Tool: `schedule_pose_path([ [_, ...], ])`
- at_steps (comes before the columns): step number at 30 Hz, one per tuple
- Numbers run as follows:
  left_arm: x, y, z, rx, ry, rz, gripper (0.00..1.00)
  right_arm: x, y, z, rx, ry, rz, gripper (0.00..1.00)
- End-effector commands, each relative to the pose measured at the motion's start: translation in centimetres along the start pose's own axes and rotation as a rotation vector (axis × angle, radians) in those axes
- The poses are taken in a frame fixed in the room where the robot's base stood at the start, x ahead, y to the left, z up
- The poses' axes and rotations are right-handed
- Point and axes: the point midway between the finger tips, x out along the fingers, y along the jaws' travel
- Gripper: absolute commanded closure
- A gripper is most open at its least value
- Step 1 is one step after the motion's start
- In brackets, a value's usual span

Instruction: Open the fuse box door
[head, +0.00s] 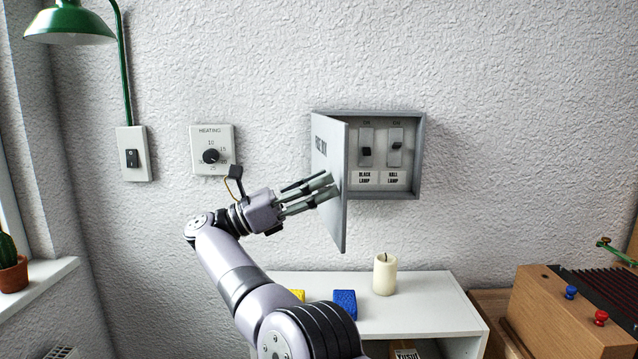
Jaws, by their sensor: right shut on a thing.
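The grey fuse box (419,155) hangs on the wall right of centre. Its door (338,225) is hinged on the left and stands swung out well away from the box. My left gripper is not in view.
A heating dial (211,150) and a lamp switch (132,154) are on the wall to the left. A white shelf (420,311) below bears a candle (385,274) and a blue block (345,304). A wooden box (552,310) stands at the right.

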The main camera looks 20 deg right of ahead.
Motion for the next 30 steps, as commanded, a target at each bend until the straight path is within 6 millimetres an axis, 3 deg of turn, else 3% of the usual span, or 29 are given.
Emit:
schedule_pose_path([
  [8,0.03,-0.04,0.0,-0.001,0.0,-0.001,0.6,-0.01,-0.01,-0.34,-0.007,0.006,-0.002,1.0],
  [9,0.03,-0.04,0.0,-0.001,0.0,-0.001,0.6,-0.01,-0.01,-0.35,-0.007,0.006,-0.002,0.52],
  [12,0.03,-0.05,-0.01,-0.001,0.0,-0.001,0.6,-0.01,0.0,-0.29,-0.005,0.005,-0.002,0.45],
  [18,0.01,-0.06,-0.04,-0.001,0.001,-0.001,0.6,0.0,0.0,-0.17,-0.003,0.003,-0.001,0.33],
  [30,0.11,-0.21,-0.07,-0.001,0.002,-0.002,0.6,0.18,0.15,-0.27,0.0,0.001,0.003,0.33],
])
